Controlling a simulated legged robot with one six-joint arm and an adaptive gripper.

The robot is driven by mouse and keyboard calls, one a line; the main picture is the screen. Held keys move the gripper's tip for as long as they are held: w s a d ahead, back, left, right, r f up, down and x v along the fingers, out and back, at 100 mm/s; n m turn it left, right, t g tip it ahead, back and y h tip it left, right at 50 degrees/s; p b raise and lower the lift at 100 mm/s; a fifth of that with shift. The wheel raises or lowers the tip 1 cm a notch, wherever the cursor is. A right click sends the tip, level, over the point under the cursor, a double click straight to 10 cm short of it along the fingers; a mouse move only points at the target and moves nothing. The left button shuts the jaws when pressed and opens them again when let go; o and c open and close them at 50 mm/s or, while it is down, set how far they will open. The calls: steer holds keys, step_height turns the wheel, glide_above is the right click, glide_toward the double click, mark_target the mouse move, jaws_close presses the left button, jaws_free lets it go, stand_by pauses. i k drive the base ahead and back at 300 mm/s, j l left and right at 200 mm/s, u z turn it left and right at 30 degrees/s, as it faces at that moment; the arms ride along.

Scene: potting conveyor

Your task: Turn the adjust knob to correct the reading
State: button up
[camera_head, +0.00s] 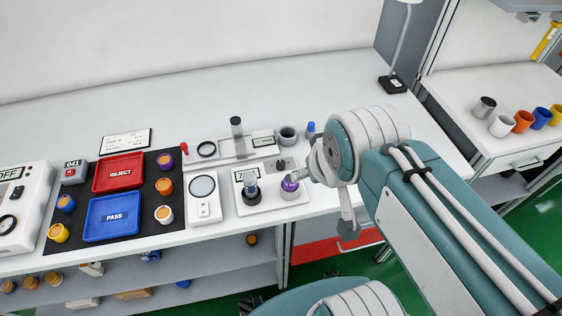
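A white instrument (272,204) sits near the front edge of the bench. Its small display (239,175) shows a "7"; the rest of the reading is hidden or too small to read. A dark round base with a clear, bluish cylinder (250,188) stands at its left. A purple round part (290,190), which looks like the adjust knob, is at its right. My gripper (297,177) reaches in from the right, directly at the purple part. The fingers are small and partly hidden by the wrist, so contact and opening cannot be told.
Left of the instrument stands a white device with a round plate (204,209). Further left are a red REJECT tray (119,172), a blue PASS tray (112,216) and several small pots. The back bench is clear.

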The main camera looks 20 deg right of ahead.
mark_target(280, 164)
steer(key=u, duration=0.45)
steer(key=k+l+u, duration=0.95)
steer(key=k+l, duration=0.65)
steer(key=i+j+z, duration=0.2)
steer(key=i, duration=0.3)
steer(key=i+j+z, duration=0.2)
steer(key=i, duration=0.35)
